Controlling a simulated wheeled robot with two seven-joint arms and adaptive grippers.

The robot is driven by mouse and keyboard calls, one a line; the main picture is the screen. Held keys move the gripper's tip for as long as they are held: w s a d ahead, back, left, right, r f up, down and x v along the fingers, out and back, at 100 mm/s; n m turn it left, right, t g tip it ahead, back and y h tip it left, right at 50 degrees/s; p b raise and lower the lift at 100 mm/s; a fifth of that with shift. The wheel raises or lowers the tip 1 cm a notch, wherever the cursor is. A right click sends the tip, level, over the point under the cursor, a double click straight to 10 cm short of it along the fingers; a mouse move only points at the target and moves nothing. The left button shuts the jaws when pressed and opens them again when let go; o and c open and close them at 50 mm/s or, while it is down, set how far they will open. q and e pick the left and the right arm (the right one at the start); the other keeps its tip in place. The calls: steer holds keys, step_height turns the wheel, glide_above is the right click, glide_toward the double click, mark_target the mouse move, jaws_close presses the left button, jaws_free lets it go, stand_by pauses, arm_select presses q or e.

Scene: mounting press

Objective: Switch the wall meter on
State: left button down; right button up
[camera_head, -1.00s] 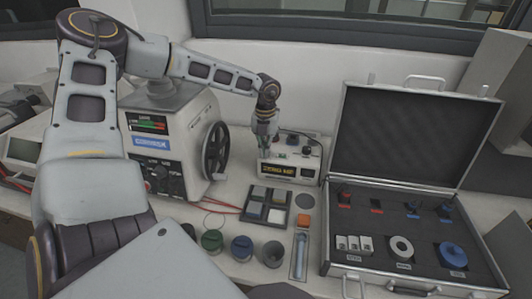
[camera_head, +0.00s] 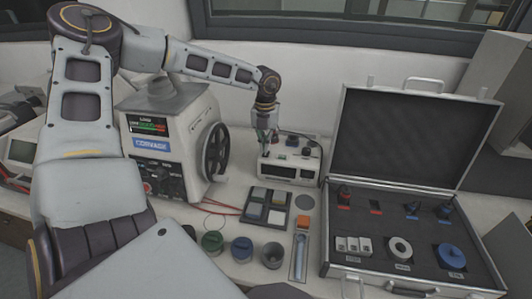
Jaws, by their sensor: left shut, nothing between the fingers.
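A small white box meter (camera_head: 290,172) with a dark front display stands at the back of the bench, near the wall. No lit text shows on its display now. Knobs or buttons, one green and one dark, sit on its top. My left gripper (camera_head: 265,143) reaches down at the left end of the meter's top, shut and empty. I cannot tell whether its tips touch the box. The gripper hides part of the meter's top left corner. My right gripper is not in view.
The press (camera_head: 165,140) with its handwheel (camera_head: 213,150) stands left of the meter. A tray of square samples (camera_head: 268,206), several cups and an open case (camera_head: 340,252) fill the front and right. A cable runs behind the meter.

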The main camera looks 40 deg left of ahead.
arm_select(q)
steer(key=shift+r+p, duration=0.55)
steer(key=shift+r, duration=1.45)
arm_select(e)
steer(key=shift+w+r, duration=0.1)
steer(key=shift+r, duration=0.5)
arm_select(q)
step_height(320, 180, up, 9)
steer(key=p, duration=0.9)
glide_above(266, 155)
steer(key=shift+a+r, duration=0.1)
steer(key=shift+a, duration=0.05)
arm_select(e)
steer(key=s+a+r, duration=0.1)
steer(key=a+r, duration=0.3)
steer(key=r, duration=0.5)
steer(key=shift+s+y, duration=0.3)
arm_select(q)
steer(key=shift+r+p, duration=0.55)
steer(key=shift+p, duration=0.05)
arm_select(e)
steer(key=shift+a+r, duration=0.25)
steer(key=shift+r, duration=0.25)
